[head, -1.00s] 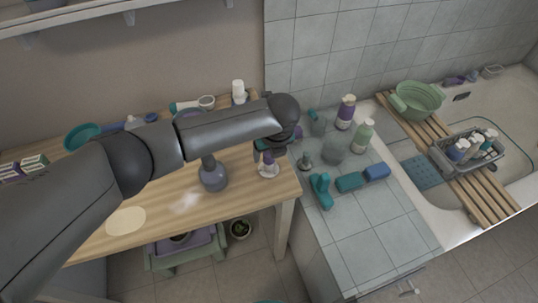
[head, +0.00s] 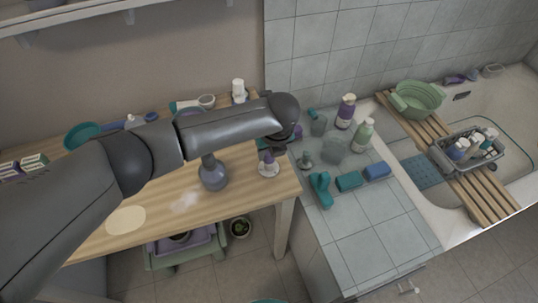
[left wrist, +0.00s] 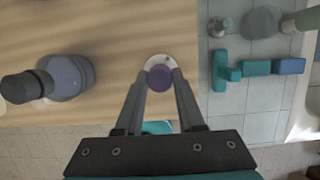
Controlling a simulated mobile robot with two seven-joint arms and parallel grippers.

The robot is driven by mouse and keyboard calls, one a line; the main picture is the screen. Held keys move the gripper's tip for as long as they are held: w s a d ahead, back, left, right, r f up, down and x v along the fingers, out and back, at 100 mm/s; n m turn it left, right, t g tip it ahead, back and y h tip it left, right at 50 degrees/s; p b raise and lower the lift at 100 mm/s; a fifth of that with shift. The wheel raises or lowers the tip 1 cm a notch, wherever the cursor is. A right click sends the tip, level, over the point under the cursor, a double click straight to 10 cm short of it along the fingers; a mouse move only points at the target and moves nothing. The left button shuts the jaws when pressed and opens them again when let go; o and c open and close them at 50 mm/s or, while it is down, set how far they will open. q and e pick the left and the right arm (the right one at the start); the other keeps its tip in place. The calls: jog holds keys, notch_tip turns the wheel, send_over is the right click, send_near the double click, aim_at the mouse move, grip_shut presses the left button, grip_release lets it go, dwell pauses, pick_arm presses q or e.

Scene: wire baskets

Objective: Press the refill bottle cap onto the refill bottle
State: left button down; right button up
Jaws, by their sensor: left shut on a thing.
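The refill bottle (head: 268,171), small and white, stands near the right end of the wooden table. In the left wrist view, its pale round form (left wrist: 158,60) shows behind the purple cap. The refill bottle cap (left wrist: 160,78) is purple and lies between the fingertips of my left gripper (left wrist: 162,74), which is shut on it. In the head view the cap (head: 268,157) appears directly at the bottle's top; I cannot tell whether it is fully seated. My left gripper (head: 273,146) points down there, partly hidden by my arm. My right gripper is out of view.
A purple-grey bottle with a dark top (head: 213,174) stands left of the refill bottle. The tiled ledge at right holds teal blocks (head: 347,181), a blue block (head: 378,170) and bottles (head: 345,112). The table's front and right edges are close; its front strip is mostly clear.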

pick_arm(q)
jog(key=shift+r+p, duration=0.5)
dwell(0.7)
jog(key=shift+r+p, duration=2.2)
jog(key=shift+p, duration=0.2)
